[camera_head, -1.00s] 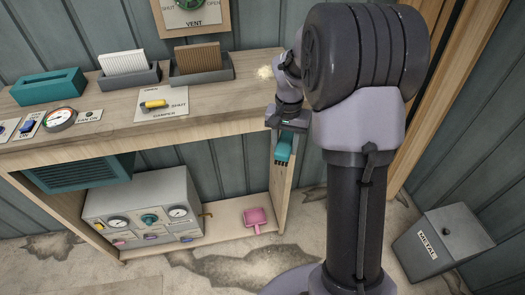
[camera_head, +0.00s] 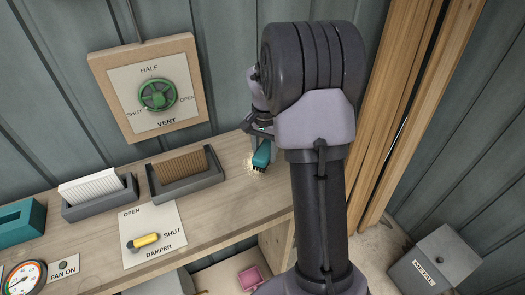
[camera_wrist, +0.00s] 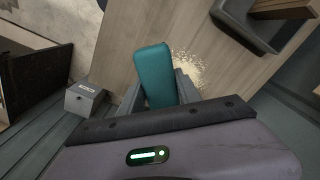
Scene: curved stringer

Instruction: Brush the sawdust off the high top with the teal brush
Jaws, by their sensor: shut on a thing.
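The teal brush (camera_head: 261,155) is held in my gripper (camera_head: 262,134) over the right end of the wooden high top (camera_head: 215,221). Its dark bristles point down, at or just above the top; contact is not clear. In the wrist view the teal brush (camera_wrist: 155,75) sticks out from my gripper (camera_wrist: 172,98). The pale sawdust (camera_wrist: 184,60) lies on the wood beside the brush. In the head view only a little sawdust (camera_head: 250,163) shows, at the brush's left; my arm and the brush hide part of that area.
Left of the brush stand a grey holder with a brown block (camera_head: 186,173), another with a white block (camera_head: 99,193) and a teal tray (camera_head: 20,222). A damper panel with a yellow lever (camera_head: 145,241) lies in front. The vent wheel (camera_head: 158,95) is on the wall behind. A metal bin (camera_head: 436,264) stands at right.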

